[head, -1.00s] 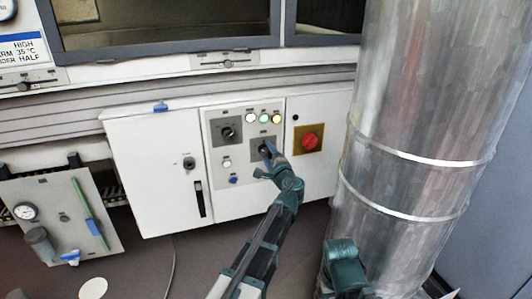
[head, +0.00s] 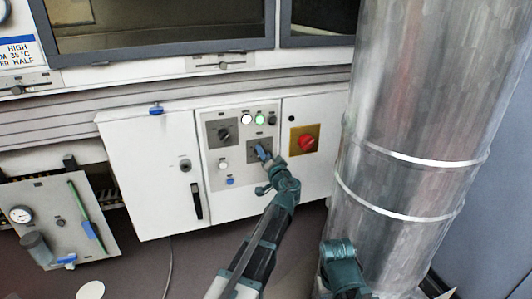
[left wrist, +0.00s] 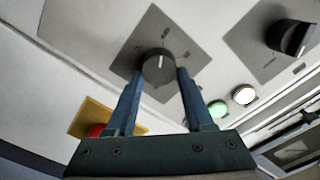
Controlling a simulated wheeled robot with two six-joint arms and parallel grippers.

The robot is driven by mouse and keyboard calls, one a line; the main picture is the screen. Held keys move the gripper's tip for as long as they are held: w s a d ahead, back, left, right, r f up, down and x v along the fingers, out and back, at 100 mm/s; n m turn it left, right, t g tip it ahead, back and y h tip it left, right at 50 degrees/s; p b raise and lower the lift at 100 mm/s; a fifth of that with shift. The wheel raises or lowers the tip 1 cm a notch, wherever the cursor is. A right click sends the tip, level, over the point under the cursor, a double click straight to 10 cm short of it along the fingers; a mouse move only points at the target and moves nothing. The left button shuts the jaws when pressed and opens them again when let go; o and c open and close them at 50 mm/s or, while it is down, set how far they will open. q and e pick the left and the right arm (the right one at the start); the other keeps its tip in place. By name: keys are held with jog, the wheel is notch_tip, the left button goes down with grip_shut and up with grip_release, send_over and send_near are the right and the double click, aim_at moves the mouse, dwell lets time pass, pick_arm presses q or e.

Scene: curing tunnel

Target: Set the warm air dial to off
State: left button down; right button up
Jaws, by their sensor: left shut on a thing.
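A dark round dial (left wrist: 158,68) on a grey square plate (left wrist: 180,40) sits between the two fingers of my left gripper (left wrist: 157,82). Its white pointer line points up in the left wrist view, and the printed marks around it are too small to read. My left gripper (head: 263,154) is shut on this dial, on the lower plate of the white control panel in the head view, and mostly hides it there. A second dark dial (head: 223,134) sits on the upper left plate; it also shows at the right in the left wrist view (left wrist: 291,38). My right gripper's fingers do not show.
A white lamp (head: 246,119), a lit green lamp (head: 259,119) and a dark lamp (head: 271,120) sit above the held dial. A red knob (head: 305,143) on a yellow plate is close to the right. A large metal duct (head: 410,130) stands right of the panel.

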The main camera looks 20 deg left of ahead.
pick_arm(q)
jog(key=shift+s+a+r+n+y, duration=0.1)
jog(key=shift+a+n, duration=0.05)
jog(key=shift+n, duration=1.4)
jog(key=shift+s+a+r+n+y, duration=0.1)
jog(key=shift+s+a+n, duration=0.1)
jog(key=shift+n, duration=1.3)
jog(key=shift+s+a+n+y, duration=0.1)
jog(key=shift+a+n, duration=0.05)
jog(key=shift+n, duration=1.4)
jog(key=shift+w, duration=0.1)
jog(key=shift+c, duration=1.4)
grip_release()
jog(key=shift+d, duration=0.1)
jog(key=shift+d, duration=0.1)
jog(key=v, duration=1.3)
jog(key=shift+s+r+p, duration=0.35)
jog(key=shift+r+p, duration=0.1)
jog(key=shift+r, duration=0.15)
jog(key=shift+d, duration=0.1)
